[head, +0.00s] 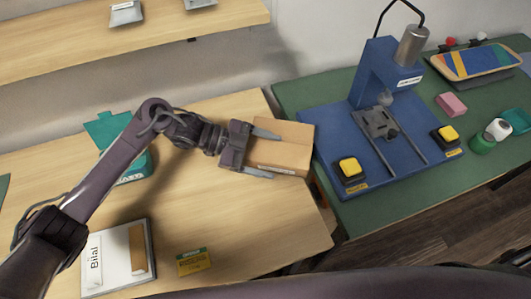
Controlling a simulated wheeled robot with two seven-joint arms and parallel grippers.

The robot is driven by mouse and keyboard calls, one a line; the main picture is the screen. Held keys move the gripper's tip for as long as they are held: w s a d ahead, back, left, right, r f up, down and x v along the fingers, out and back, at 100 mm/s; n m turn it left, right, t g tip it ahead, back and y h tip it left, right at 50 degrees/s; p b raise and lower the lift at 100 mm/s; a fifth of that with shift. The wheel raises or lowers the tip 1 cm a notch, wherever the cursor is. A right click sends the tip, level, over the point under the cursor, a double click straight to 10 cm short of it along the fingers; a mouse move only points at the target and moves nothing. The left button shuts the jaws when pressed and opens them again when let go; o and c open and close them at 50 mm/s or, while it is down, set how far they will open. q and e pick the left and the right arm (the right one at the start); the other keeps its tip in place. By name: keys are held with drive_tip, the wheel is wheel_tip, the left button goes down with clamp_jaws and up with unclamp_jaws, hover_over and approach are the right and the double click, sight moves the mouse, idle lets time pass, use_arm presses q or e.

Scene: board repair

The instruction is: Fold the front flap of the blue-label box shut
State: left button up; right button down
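A brown cardboard box (289,156) sits at the right end of the wooden table, close to the green bench. A small pale label shows low on its front side; I cannot make out a blue one. My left gripper (262,153) reaches in from the left. Its two fingers are spread wide apart at the box's left end, one over the top and one along the front side. I cannot tell whether they touch the cardboard. The gripper hides the left end, so the front flap's state is unclear. My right gripper is not in view.
A blue press (375,80) on a blue base with yellow buttons stands right of the box. A teal box (135,165) is behind my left arm. A "Bilal" tray (107,279) and a yellow-green packet (194,262) lie in front. A wooden shelf (60,45) hangs above.

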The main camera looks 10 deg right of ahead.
use_arm(q)
drive_tip(key=shift+f+p+v, duration=0.15)
drive_tip(key=shift+v, duration=0.55)
drive_tip(key=shift+f+p+v, duration=0.15)
drive_tip(key=shift+v, duration=0.6)
drive_tip(key=v, duration=0.6)
drive_tip(key=shift+r, duration=0.15)
